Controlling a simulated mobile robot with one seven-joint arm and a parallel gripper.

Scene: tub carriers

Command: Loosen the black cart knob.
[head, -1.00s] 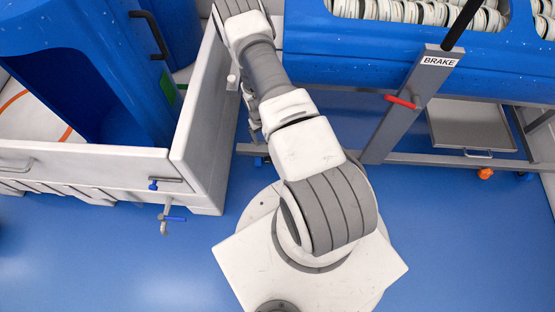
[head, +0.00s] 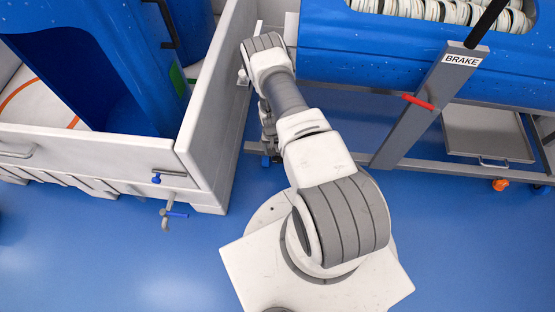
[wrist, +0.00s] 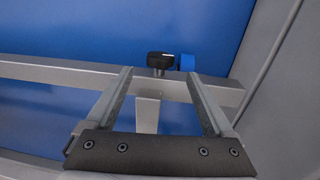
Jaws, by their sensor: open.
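The black knob (wrist: 160,62) shows in the wrist view, on a grey metal rail (wrist: 65,74) of the cart frame. It has a small white mark on top. My gripper (wrist: 160,78) is open and empty, with its two fingers apart. The knob appears in the gap between the fingertips, a little beyond them. I cannot tell how far off it is.
A small blue part (wrist: 187,62) sits just right of the knob. The cart (head: 420,55) carries a blue tub, a post marked BRAKE (head: 440,95) and a red lever (head: 418,102). A white-walled carrier (head: 212,120) stands close left of my arm. Blue floor is clear in front.

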